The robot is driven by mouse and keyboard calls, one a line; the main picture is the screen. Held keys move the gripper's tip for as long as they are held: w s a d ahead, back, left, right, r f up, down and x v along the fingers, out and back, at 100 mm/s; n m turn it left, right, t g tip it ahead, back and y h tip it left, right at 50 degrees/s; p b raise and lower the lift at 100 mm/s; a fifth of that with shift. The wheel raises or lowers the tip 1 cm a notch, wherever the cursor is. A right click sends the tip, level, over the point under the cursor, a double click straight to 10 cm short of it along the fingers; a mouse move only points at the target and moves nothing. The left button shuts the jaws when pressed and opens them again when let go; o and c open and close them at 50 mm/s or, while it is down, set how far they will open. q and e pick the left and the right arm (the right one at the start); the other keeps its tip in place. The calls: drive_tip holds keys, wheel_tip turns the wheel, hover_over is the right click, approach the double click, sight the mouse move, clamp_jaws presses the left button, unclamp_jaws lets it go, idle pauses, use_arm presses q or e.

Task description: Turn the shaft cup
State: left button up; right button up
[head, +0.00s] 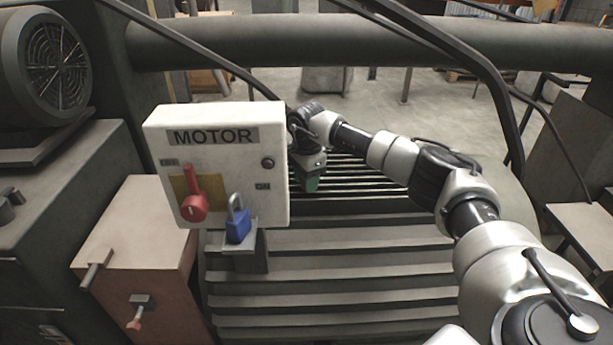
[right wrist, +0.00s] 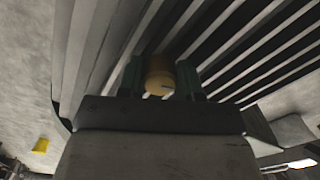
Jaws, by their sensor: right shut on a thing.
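The shaft cup (right wrist: 159,80) shows in the right wrist view as a small, round, yellowish piece with a dark mark on its face. My right gripper (right wrist: 160,86) has its dark green fingers on either side of the cup and is shut on it. In the head view the right gripper (head: 312,181) points down over the dark slats, just right of the motor box. The cup is hidden from the head view by the gripper and box. My left gripper is not in view.
The white MOTOR box (head: 225,150) carries a red switch lever (head: 194,204) and a blue padlock (head: 238,226), close left of my right gripper. Parallel metal slats (head: 340,262) lie below. A thick pipe (head: 330,41) crosses behind. Dark bent rods rise near my arm.

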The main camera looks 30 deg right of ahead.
drive_tip(key=m+p, duration=0.2)
drive_tip(key=m, duration=0.5)
drive_tip(key=shift+w+d+r, duration=0.1)
drive_tip(key=m+p, duration=0.2)
drive_tip(key=m, duration=0.4)
drive_tip(key=shift+m, duration=0.4)
drive_tip(key=m+p, duration=0.1)
drive_tip(key=m, duration=0.2)
drive_tip(key=shift+m, duration=0.3)
drive_tip(key=m+p, duration=0.1)
drive_tip(key=m, duration=0.2)
drive_tip(key=shift+p, duration=0.3)
drive_tip(key=m+p, duration=0.3)
drive_tip(key=m, duration=0.4)
drive_tip(key=shift+r, duration=0.1)
drive_tip(key=m+p, duration=0.2)
drive_tip(key=m, duration=0.1)
drive_tip(key=shift+m, duration=0.3)
drive_tip(key=m+p, duration=0.3)
drive_tip(key=m, duration=0.1)
drive_tip(key=m+p, duration=0.3)
drive_tip(key=m, duration=0.2)
drive_tip(key=m+p, duration=0.3)
drive_tip(key=m, duration=0.1)
drive_tip(key=shift+m, duration=0.3)
drive_tip(key=m+p, duration=0.1)
drive_tip(key=m, duration=0.1)
drive_tip(key=shift+m, duration=1.2)
drive_tip(key=m, duration=0.5)
